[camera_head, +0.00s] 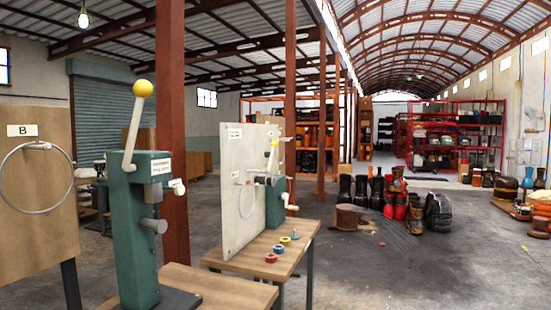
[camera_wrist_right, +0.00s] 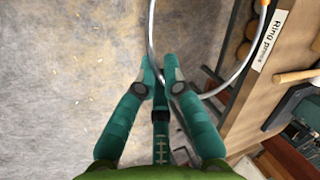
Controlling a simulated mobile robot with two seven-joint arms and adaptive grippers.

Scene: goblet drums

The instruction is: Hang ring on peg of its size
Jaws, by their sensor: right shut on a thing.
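In the right wrist view my right gripper (camera_wrist_right: 160,74) has its green fingers closed on a thin silver metal ring (camera_wrist_right: 243,68). The ring curves up on both sides of the fingers and runs out of the top of the picture. In the head view a large silver ring (camera_head: 73,178) hangs from a small peg at the top of a brown board (camera_head: 40,235) marked "B". A smaller thin ring (camera_head: 236,197) shows against the pale board (camera_head: 238,140) in the middle. Neither gripper shows in the head view.
A green lever press (camera_head: 144,215) with a yellow knob stands close in front. A wooden table (camera_head: 262,262) with small coloured rings stands behind it. In the wrist view a wooden edge labelled "Ring p..." (camera_wrist_right: 265,38) lies right of the fingers. Open concrete floor (camera_head: 420,265) lies right.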

